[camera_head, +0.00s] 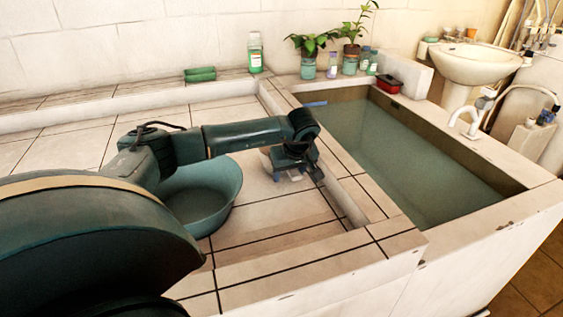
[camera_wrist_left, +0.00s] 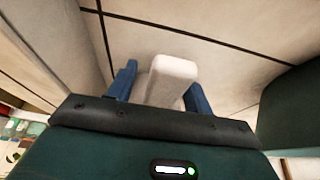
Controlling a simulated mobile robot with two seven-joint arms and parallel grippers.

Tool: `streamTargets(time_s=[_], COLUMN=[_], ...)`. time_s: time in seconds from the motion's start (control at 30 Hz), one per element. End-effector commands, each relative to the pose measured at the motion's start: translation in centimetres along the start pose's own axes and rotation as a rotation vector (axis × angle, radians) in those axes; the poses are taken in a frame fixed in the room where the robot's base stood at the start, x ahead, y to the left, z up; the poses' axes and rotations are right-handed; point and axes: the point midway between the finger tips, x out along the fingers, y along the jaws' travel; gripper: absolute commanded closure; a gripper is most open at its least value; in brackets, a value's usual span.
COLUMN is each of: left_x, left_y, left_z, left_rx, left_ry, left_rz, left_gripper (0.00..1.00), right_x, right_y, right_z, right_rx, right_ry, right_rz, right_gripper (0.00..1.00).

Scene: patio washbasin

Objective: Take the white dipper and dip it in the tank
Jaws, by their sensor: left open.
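The white dipper shows in the left wrist view as a pale handle-like part (camera_wrist_left: 172,78) lying between the two blue fingers of my left gripper (camera_wrist_left: 158,90). The gripper is open, with the fingers on either side of this part. In the head view my left gripper (camera_head: 296,172) is low over the tiled ledge, beside the tank's near left wall. The arm and gripper hide most of the dipper there. The tank (camera_head: 537,172) is a large stone basin filled with greenish water (camera_head: 400,150). My right gripper is out of view.
A green basin (camera_head: 205,200) sits on the tiles under my left arm. A raised tiled rim (camera_head: 350,195) separates the ledge from the tank. A washbasin (camera_head: 472,65) is at right.

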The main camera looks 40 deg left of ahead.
Motion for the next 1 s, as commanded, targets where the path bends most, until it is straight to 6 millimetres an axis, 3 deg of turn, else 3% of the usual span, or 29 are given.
streamTargets(time_s=[0.17, 0.8, 1.0], left_x=[-0.01, -0.05, -0.07], left_y=[0.02, 0.03, 0.03], left_z=[0.01, 0.01, -0.01], left_rx=[0.001, 0.001, 0.0], left_ry=[0.0, 0.0, 0.0], left_rz=[0.0, 0.0, 0.001], left_gripper=[0.49, 1.0, 1.0], right_x=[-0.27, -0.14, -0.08], right_y=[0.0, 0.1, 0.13], right_z=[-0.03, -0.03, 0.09], right_rx=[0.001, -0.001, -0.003], right_ry=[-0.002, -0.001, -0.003], right_rz=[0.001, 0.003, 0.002], right_gripper=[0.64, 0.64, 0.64])
